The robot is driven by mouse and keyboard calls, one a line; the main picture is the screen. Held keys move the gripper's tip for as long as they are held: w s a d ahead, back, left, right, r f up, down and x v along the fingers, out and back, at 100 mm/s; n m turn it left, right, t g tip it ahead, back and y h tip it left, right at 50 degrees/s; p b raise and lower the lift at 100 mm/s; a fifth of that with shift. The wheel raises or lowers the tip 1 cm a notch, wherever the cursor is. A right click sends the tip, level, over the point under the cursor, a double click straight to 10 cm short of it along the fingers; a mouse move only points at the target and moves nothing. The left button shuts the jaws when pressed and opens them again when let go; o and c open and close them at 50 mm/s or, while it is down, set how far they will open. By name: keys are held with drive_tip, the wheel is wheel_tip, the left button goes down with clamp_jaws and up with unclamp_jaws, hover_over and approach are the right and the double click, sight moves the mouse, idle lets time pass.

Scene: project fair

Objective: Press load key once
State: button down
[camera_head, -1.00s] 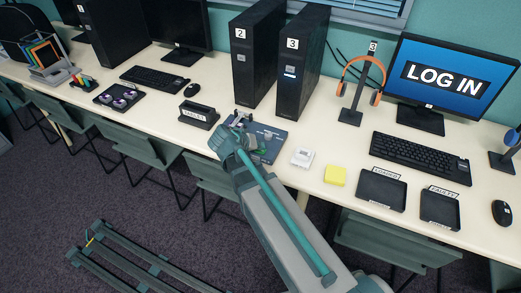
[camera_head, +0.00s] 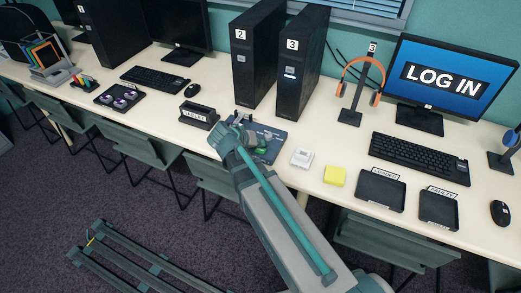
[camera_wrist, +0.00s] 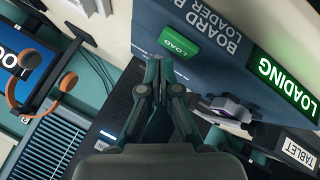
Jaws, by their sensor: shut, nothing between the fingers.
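The board loader (camera_wrist: 160,12) is a blue-grey box with its name in white letters. Its green key marked LOAD (camera_wrist: 179,41) shows in the wrist view, just past my fingertips. Its display (camera_wrist: 283,80) is lit green and reads LOADING. My gripper (camera_wrist: 163,62) is shut and empty, with its tips close to the near edge of the key; I cannot tell whether they touch it. In the head view the loader (camera_head: 270,137) lies on the table in front of tower 3, partly hidden by my wrist.
Tower 3 (camera_head: 301,65) and tower 2 (camera_head: 254,50) stand behind the loader. A tablet stand (camera_head: 199,115) is to its left. A white device (camera_head: 301,158), a yellow block (camera_head: 335,176) and two black trays (camera_head: 381,188) (camera_head: 438,209) are to its right.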

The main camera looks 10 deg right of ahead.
sight(259, 151)
drive_tip(key=shift+r+p, duration=1.3)
drive_tip(key=shift+r, duration=1.2)
